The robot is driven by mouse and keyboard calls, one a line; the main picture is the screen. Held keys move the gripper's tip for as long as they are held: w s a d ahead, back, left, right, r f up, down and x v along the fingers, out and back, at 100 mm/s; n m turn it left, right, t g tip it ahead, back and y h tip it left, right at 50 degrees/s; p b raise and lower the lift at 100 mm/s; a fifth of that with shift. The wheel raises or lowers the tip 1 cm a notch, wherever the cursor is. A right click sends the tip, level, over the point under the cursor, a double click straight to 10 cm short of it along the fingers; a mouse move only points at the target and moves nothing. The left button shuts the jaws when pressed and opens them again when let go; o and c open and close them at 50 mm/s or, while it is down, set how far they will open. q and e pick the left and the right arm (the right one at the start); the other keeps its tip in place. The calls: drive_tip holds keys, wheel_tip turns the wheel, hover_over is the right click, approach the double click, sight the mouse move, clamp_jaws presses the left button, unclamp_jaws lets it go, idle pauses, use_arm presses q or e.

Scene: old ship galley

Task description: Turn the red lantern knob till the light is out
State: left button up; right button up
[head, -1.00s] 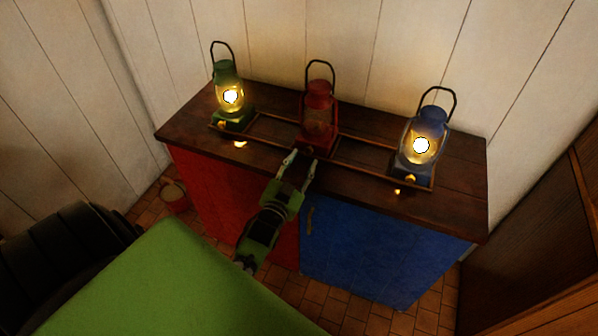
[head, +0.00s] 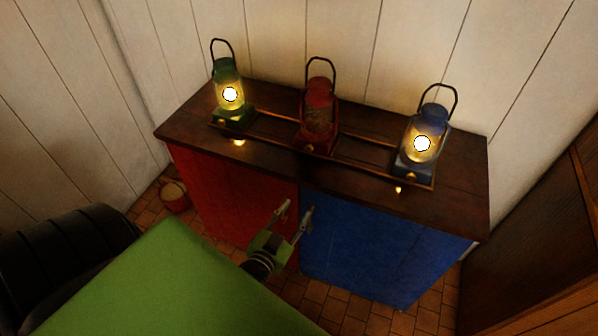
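The red lantern (head: 319,112) stands upright in the middle of the cabinet top, and its glass is dark. Its small knob (head: 309,148) shows low on the front of its base. The green lantern (head: 229,96) at the left and the blue lantern (head: 424,140) at the right are lit. My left gripper (head: 294,209) is open and empty in front of the cabinet doors, below the top's front edge and apart from the red lantern. My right gripper is not in view.
A wooden rail frame (head: 360,167) runs around the lantern bases on the cabinet top (head: 455,190). Below are a red door (head: 225,195) and a blue door (head: 375,255). A bucket (head: 174,198) stands on the tiled floor at left. Panelled walls close the back.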

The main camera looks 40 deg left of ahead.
use_arm(q)
drive_tip(key=s+d+f+g+h, duration=0.1)
drive_tip(key=s+d+f, duration=0.1)
drive_tip(key=f, duration=0.4)
drive_tip(key=s+d+f+g+p, duration=0.1)
drive_tip(key=s+d+f+g, duration=0.1)
drive_tip(key=f, duration=0.5)
drive_tip(key=shift+s+d+g+h, duration=0.3)
drive_tip(key=shift+d+h, duration=0.1)
drive_tip(key=shift+d, duration=0.1)
drive_tip(key=shift+f, duration=0.15)
drive_tip(key=s+d+f+m+g+h, duration=0.1)
drive_tip(key=s+d+f+g, duration=0.15)
drive_tip(key=s+f, duration=0.5)
drive_tip(key=s+d+f+g+h, duration=0.1)
drive_tip(key=s+d+f+g, duration=0.15)
drive_tip(key=s+f, duration=0.55)
drive_tip(key=s+a+f+g, duration=0.1)
drive_tip(key=s+f+g, duration=0.2)
drive_tip(key=s, duration=0.5)
drive_tip(key=s+a+f+g, duration=0.1)
drive_tip(key=s+f+g, duration=0.2)
drive_tip(key=s, duration=0.6)
wheel_tip(320, 180, down, 3)
drive_tip(key=shift+s+r+m+y, duration=0.2)
drive_tip(key=shift+m+y, duration=0.1)
drive_tip(key=shift+y, duration=0.1)
drive_tip(key=shift+w, duration=0.1)
drive_tip(key=shift+c, duration=0.4)
